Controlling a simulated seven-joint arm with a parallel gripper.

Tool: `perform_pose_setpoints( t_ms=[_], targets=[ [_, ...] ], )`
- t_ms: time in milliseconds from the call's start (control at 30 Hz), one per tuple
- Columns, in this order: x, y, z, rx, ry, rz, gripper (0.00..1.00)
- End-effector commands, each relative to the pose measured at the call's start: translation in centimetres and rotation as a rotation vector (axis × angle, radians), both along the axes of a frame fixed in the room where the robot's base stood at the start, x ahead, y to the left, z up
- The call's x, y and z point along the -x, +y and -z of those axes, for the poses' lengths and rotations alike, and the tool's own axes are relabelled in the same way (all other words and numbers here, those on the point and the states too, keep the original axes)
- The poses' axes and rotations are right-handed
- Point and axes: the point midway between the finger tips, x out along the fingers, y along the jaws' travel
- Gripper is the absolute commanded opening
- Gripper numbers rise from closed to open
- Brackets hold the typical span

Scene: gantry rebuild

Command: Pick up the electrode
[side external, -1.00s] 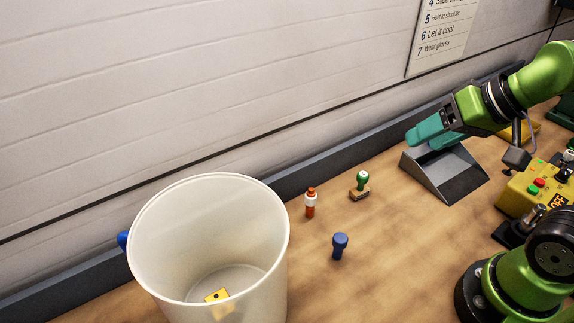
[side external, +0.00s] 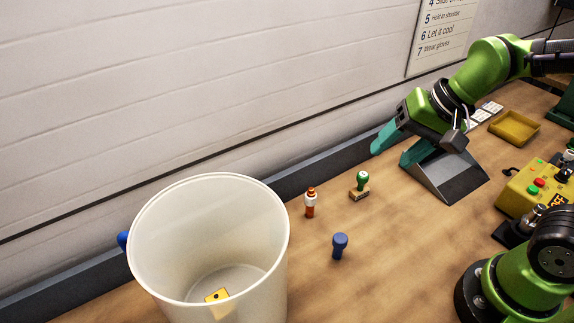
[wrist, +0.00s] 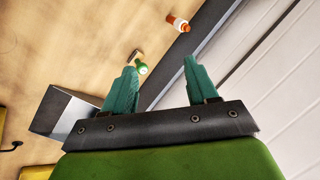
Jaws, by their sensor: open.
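No object here is plainly an electrode. The small upright orange and white piece (side external: 310,203) on the wooden table may be it; I cannot tell for sure. It also shows at the top of the wrist view (wrist: 178,24). My gripper (side external: 388,158) has teal fingers, spread apart and empty. It is above the table, right of the orange and white piece and apart from it. In the wrist view my gripper (wrist: 160,66) points toward that piece, with nothing between the fingers.
A green-knobbed stamp (side external: 361,183) stands right of the piece, a blue knob-like item (side external: 340,246) nearer the camera. A grey wedge-shaped stand (side external: 462,183) is below my gripper. A yellow control box (side external: 520,190) stands right.

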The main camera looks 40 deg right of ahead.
Motion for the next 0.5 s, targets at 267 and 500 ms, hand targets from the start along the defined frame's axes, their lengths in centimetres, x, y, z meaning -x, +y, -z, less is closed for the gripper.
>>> perform_pose_setpoints(
  t_ms=[267, 500],
  targets=[
    [-3.8, 2.6, 2.8, -0.262, 0.277, 0.666, 0.58],
    [-6.2, 3.7, 3.8, -0.474, 0.429, 1.264, 0.58]
  ],
)
